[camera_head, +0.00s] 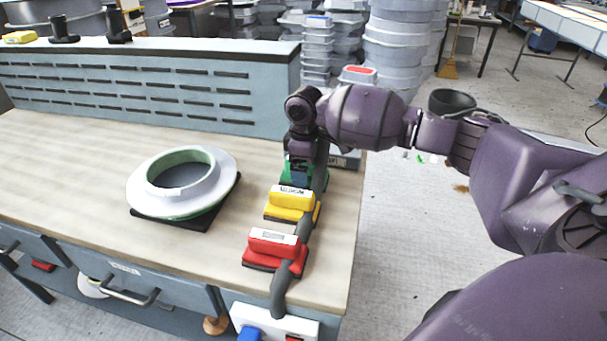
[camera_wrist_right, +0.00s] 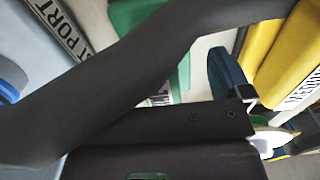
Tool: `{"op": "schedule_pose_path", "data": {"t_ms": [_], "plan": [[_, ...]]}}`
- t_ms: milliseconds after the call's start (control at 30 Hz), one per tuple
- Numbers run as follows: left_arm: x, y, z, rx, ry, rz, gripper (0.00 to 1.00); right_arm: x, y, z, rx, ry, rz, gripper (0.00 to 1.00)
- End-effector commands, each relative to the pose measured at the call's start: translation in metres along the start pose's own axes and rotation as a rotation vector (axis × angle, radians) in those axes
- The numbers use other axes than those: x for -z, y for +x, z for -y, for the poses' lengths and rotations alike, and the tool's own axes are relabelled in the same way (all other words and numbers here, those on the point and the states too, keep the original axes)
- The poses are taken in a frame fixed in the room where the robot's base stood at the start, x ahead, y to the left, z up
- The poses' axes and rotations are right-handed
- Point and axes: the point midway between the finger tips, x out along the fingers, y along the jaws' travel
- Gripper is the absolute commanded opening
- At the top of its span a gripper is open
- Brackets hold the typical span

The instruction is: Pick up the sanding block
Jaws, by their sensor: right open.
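Three sanding blocks stand in a row along the right end of the bench: a red one (camera_head: 274,258) in front, a yellow one (camera_head: 290,212) behind it, and a green one (camera_head: 319,178) at the back. My right gripper (camera_head: 300,176) points down at the green block and partly hides it. It is open; contact with the block cannot be told. In the right wrist view, green surfaces (camera_wrist_right: 181,78) and the yellow block (camera_wrist_right: 272,42) with lettering show close up. A dark hose crosses that view and hides much of the green block. My left gripper is out of view.
The grey hose (camera_head: 281,290) runs along the blocks to the bench front. A pale ring-shaped mould (camera_head: 222,168) sits on a dark pad at left. A slotted grey panel (camera_head: 150,95) closes the bench back. Bare wood (camera_head: 60,165) lies at the left.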

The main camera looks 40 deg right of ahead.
Motion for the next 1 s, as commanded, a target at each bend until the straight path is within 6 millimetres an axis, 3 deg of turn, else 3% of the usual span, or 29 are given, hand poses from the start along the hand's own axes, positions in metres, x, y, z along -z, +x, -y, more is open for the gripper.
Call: {"op": "schedule_pose_path", "data": {"t_ms": [67,300,667,1000], "plan": [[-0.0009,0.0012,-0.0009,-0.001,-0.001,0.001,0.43,0.0001,0.0076,-0.0001,0.001,0.0,0.0,0.96],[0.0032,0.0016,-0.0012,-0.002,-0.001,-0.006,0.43,0.0003,0.0071,-0.0003,-0.001,0.0,-0.002,0.94],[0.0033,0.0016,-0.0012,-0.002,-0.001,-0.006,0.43,0.0002,0.007,-0.0003,-0.001,0.0,-0.002,0.39],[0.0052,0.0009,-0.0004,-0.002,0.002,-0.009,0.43,0.0004,0.0003,-0.0006,-0.003,0.0,-0.003,0.38]]}}
